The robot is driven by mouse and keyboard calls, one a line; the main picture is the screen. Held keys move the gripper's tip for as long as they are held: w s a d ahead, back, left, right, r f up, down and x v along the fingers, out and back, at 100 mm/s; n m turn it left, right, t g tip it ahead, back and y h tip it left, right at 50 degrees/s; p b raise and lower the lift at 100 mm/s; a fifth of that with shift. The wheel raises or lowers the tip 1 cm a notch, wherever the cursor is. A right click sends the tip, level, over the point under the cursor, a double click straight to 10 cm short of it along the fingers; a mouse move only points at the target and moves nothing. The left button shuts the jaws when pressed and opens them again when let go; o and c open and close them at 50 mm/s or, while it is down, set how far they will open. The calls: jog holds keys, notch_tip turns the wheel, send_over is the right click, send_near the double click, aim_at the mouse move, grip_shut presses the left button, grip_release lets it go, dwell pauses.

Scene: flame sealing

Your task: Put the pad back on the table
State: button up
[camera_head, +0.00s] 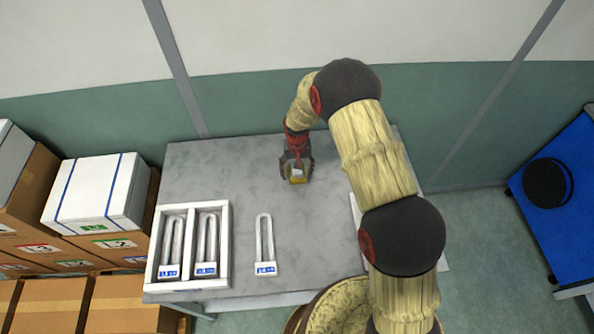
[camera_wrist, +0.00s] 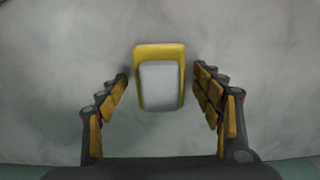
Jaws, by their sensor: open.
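The pad (camera_wrist: 161,92) is a small block with a yellow edge and a pale grey-white face. In the wrist view it sits between my gripper's fingers with a visible gap on each side. In the head view the pad (camera_head: 297,174) is at the back middle of the grey table (camera_head: 330,230), at the tip of my gripper (camera_head: 296,170). My gripper (camera_wrist: 162,90) is open and points down around the pad, its fingers apart from it. The pad appears to rest on the table top, though its underside is hidden.
A white two-slot tray (camera_head: 189,284) holding U-shaped pieces with blue labels stands at the table's left. Another U-shaped piece (camera_head: 265,268) lies right of it. Boxes (camera_head: 97,193) are stacked left of the table. A blue surface with a black round object (camera_head: 548,183) is far right. The table's middle is clear.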

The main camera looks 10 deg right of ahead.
jog(key=shift+r, duration=0.1)
notch_tip(320, 180, up, 12)
jog(key=p, duration=0.1)
jog(key=shift+r, duration=0.15)
dwell(0.4)
jog(key=s+d+r+t, duration=0.15)
jog(key=s+r, duration=0.25)
jog(key=r, duration=0.5)
jog(key=s+d+r, duration=0.3)
jog(key=s+r, duration=0.1)
jog(key=r, duration=0.4)
jog(key=s+d+r+t, duration=0.1)
jog(key=s+d+r, duration=0.2)
jog(key=r, duration=0.6)
jog(key=s+d+r+t, duration=0.1)
jog(key=s+d+r, duration=0.1)
jog(key=s, duration=0.8)
jog(key=s+d+r+t, duration=0.2)
jog(key=s+r, duration=0.3)
jog(key=s, duration=0.6)
jog(key=shift+s+d+r, duration=0.15)
jog(key=shift+d+r, duration=0.05)
jog(key=shift+d, duration=0.3)
